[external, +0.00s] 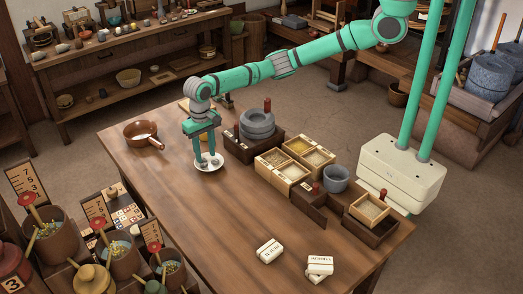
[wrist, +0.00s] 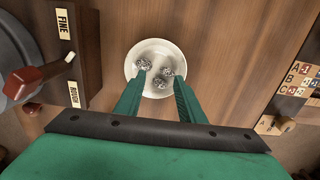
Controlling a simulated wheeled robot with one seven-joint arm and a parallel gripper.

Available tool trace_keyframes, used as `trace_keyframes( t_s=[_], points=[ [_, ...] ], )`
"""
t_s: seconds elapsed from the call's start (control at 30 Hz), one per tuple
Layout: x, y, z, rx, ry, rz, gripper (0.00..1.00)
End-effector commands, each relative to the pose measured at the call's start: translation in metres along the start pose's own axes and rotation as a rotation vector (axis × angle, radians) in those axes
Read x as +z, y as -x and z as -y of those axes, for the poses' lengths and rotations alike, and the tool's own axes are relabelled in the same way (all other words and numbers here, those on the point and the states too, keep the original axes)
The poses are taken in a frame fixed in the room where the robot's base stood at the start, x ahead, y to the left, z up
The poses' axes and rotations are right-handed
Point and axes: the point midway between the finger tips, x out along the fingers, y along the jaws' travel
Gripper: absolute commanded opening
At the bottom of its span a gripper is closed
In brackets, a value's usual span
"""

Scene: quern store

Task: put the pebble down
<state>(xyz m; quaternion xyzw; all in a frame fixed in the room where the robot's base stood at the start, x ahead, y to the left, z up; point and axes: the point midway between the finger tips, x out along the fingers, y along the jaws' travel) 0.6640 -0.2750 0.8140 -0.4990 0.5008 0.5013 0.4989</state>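A round white dish (external: 203,168) lies on the wooden table, below my gripper (external: 204,147). The dish also shows in the wrist view (wrist: 172,48). Three speckled grey pebbles show over it there: one at the left (wrist: 143,64), one at the right (wrist: 167,71) and one nearer me (wrist: 159,83). My gripper (wrist: 158,80) points down over the dish, its two green fingers apart. The nearer pebble shows in the gap between the fingers, and I see no finger pressing on it. Small pale shapes show on the dish in the external view, too small to tell apart.
A stone quern (external: 257,122) in a wooden box stands just right of my gripper. Wooden trays of grain (external: 296,163) and a grey stone pot (external: 336,179) stand further right. A brown pan (external: 140,131) lies at left. The front-left tabletop is clear.

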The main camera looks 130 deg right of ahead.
Motion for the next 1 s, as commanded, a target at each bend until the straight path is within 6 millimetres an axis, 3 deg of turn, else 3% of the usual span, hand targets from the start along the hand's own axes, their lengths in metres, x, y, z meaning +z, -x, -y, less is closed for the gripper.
trace_keyframes(
  t_s=[0.17, 0.6, 0.8, 1.0],
  points=[
    [0.000, 0.020, 0.001, -0.003, 0.000, 0.000, 0.36],
    [0.000, 0.104, 0.001, -0.003, 0.000, -0.001, 0.36],
    [0.000, 0.124, 0.001, -0.003, 0.000, -0.002, 0.36],
    [0.000, 0.129, 0.000, -0.001, 0.000, -0.002, 0.36]
  ],
)
